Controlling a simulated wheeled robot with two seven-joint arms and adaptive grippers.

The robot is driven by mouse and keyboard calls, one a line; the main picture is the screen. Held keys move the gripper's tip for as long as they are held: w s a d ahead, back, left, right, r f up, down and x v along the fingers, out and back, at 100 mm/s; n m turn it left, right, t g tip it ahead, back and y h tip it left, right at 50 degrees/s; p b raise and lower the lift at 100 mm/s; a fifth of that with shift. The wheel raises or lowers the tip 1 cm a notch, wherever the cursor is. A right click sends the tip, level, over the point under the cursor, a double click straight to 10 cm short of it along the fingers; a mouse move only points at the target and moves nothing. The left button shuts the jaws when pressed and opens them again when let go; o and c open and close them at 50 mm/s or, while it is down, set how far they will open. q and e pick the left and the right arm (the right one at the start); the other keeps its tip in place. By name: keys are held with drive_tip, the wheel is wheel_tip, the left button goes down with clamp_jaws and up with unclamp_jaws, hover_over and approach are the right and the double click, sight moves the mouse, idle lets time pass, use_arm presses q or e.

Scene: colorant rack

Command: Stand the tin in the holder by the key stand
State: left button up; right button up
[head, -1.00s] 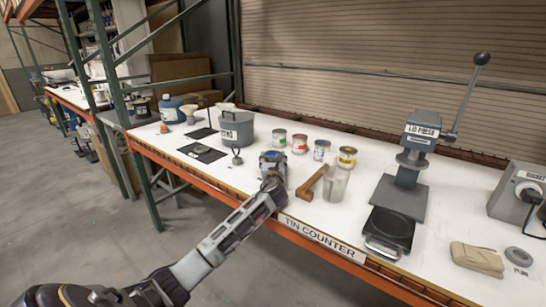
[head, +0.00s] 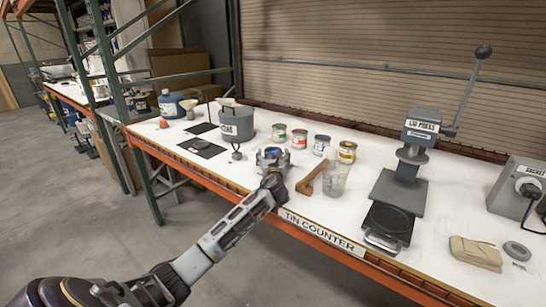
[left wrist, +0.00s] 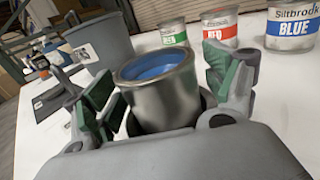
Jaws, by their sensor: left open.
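An open metal tin with blue inside (left wrist: 163,85) stands slightly tilted in the left wrist view; its blue top (head: 271,154) also shows in the head view, near the counter's front edge. A dark round rim (left wrist: 207,99) shows around its lower part, seemingly the holder; whether the tin is fully seated is hidden. My left gripper (left wrist: 165,90) is open, its green-padded fingers on either side of the tin with gaps to it. A small dark stand with a ring (head: 237,153), likely the key stand, is just left of the tin. My right gripper is out of view.
Labelled tins (head: 300,138) stand in a row behind. A wooden-handled tool (head: 310,181) and a clear beaker (head: 335,180) are close on the right, then the lid press (head: 402,185). A grey bucket (head: 236,124) and dark mats (head: 202,148) are on the left.

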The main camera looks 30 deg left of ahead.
use_arm(q)
drive_tip(key=shift+r, duration=0.15)
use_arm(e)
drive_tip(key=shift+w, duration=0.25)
use_arm(q)
drive_tip(key=shift+s+d, duration=0.3)
drive_tip(key=shift+s, duration=0.1)
drive_tip(key=p+v, duration=0.1)
drive_tip(key=v, duration=0.8)
drive_tip(key=shift+s, duration=0.1)
drive_tip(key=shift+v, duration=0.9)
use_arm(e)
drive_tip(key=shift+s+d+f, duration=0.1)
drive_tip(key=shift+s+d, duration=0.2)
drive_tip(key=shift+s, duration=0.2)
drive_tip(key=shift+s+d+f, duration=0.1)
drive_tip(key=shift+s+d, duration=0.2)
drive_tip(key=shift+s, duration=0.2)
use_arm(q)
drive_tip(key=shift+s+a, duration=0.1)
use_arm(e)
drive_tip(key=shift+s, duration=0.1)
